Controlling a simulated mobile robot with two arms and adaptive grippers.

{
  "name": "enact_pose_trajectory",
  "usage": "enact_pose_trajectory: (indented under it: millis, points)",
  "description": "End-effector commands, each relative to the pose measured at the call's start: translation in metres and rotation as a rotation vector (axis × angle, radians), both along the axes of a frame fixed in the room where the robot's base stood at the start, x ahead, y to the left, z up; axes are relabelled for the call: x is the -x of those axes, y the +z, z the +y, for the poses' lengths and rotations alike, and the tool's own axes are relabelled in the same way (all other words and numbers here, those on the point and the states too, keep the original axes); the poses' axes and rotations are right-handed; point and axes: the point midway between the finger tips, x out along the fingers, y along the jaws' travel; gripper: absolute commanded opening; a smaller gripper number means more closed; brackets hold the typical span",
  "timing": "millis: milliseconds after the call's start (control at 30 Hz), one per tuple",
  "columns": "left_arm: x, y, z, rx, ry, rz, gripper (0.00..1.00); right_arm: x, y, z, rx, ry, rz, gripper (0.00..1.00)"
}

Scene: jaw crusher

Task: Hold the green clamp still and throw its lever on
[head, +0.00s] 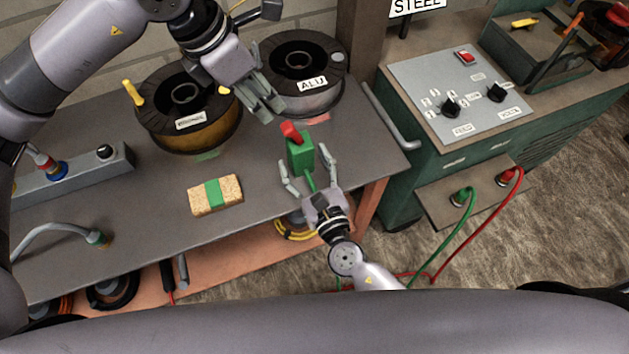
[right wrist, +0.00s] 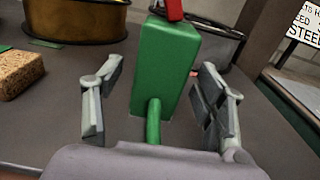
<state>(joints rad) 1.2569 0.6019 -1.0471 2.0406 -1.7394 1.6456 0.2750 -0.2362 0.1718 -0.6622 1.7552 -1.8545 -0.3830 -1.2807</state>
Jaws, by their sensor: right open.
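The green clamp (head: 301,154) stands upright near the right end of the grey bench, with a red lever (head: 291,131) on top. In the right wrist view, the clamp's green body (right wrist: 165,68) shows with a green rod (right wrist: 153,122) sticking out toward me, and the lever (right wrist: 174,9) is cut off at the top edge. My right gripper (head: 307,170) is open, its fingers on either side of the rod and near side of the clamp, apart from the body. My left gripper (head: 268,106) is above the bench, behind and left of the lever; its finger gap is unclear.
A bronze-coloured spool (head: 190,137) and an ALU spool (head: 305,97) stand behind the clamp. A sponge with a green band (head: 216,194) lies to the left. A green machine with a control panel (head: 457,92) stands right of the bench. The bench front between sponge and clamp is clear.

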Motion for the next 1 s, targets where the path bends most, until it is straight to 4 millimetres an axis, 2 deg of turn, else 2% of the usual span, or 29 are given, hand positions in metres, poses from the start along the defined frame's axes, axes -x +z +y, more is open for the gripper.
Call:
enact_pose_trajectory:
  millis: [200, 533, 1000]
  points:
    - [0.000, 0.000, 0.000, 0.000, 0.000, 0.000, 0.33, -0.018, 0.000, 0.006, -0.001, 0.000, 0.000, 0.65]
    - [0.000, 0.000, 0.000, 0.000, 0.000, 0.000, 0.33, -0.021, 0.000, 0.007, 0.000, 0.000, 0.001, 0.65]
    - [0.000, 0.000, 0.000, 0.000, 0.000, 0.000, 0.33, -0.020, 0.000, 0.007, 0.000, 0.001, 0.001, 0.34]
